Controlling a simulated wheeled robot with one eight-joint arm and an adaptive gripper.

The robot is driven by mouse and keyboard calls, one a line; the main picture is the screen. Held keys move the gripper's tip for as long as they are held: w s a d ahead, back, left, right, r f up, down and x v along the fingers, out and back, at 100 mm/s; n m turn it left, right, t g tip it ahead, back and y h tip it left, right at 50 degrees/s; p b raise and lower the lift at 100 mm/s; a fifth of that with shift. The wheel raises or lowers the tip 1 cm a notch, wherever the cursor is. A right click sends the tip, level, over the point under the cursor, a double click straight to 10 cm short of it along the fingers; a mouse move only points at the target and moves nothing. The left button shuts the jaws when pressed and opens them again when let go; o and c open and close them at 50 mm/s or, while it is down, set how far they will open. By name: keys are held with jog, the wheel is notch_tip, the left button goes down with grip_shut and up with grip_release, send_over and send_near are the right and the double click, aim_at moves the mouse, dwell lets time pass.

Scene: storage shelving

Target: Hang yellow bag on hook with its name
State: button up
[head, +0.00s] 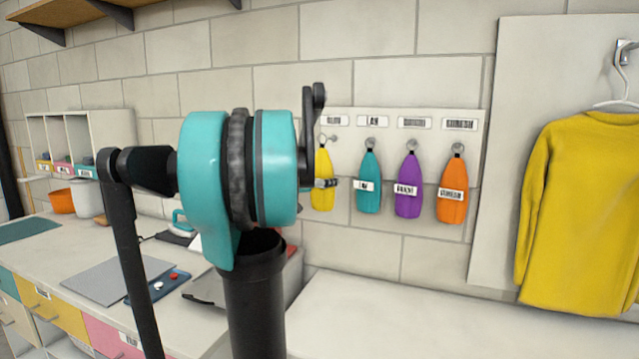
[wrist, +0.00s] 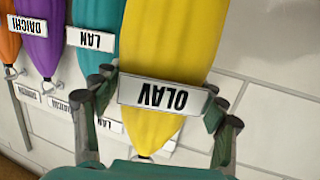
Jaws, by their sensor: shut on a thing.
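The yellow bag (head: 322,180) with a white OLAV tag is at the left end of the row of bags in the head view. In the wrist view, which is upside down, the yellow bag (wrist: 165,45) fills the middle. My gripper (wrist: 158,92) is shut on it, with a finger at each side of the tag. In the head view the gripper is mostly hidden behind my arm. The bag's ring is beside the leftmost hook (head: 333,138), under the leftmost name plate (head: 333,120). I cannot tell whether the ring is on the hook.
A teal LAN bag (head: 368,182), a purple bag (head: 408,187) and an orange bag (head: 452,193) hang to the right on the same board, under name plates. A yellow sweater (head: 580,210) hangs further right. A cluttered worktop (head: 60,245) is at left. The counter below the board is clear.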

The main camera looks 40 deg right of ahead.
jog(key=w+d+f, duration=0.1)
jog(key=w+d, duration=0.2)
jog(key=d, duration=0.4)
jog(key=shift+w+f, duration=0.2)
jog(key=shift+w, duration=0.15)
dwell(0.6)
dwell(0.7)
jog(key=o, duration=1.6)
jog(key=shift+o, duration=0.2)
jog(key=v, duration=1.2)
jog(key=shift+f, duration=0.1)
